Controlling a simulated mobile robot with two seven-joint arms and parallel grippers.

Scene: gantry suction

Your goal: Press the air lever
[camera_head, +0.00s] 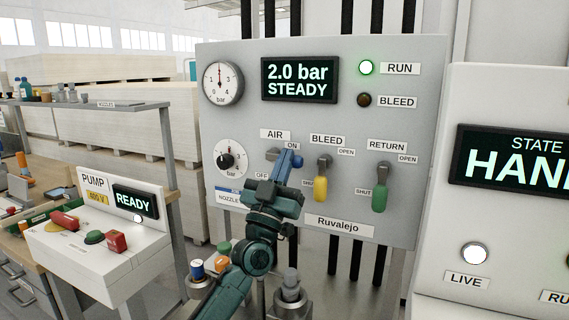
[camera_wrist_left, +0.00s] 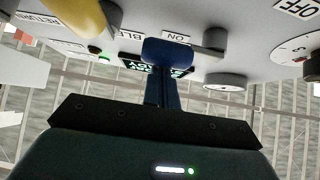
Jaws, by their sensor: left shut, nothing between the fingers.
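The air lever (camera_head: 297,161) has a blue handle and sits under the AIR label on the grey panel, its handle lying to the right of its pivot near the ON label. Its blue handle also shows in the left wrist view (camera_wrist_left: 167,50). My left gripper (camera_head: 283,165) is shut and empty, with its fingertips at the handle. In the left wrist view the fingers (camera_wrist_left: 162,88) overlap the handle's lower edge. I cannot tell whether they touch it. The panel display (camera_head: 299,80) reads 2.0 bar, STEADY. My right gripper is not in view.
The yellow bleed lever (camera_head: 321,187) and green return lever (camera_head: 380,198) hang down to the right of the air lever. A regulator dial (camera_head: 231,159) is to its left. A pump box (camera_head: 96,250) reading READY stands at lower left. A state panel (camera_head: 500,180) is at right.

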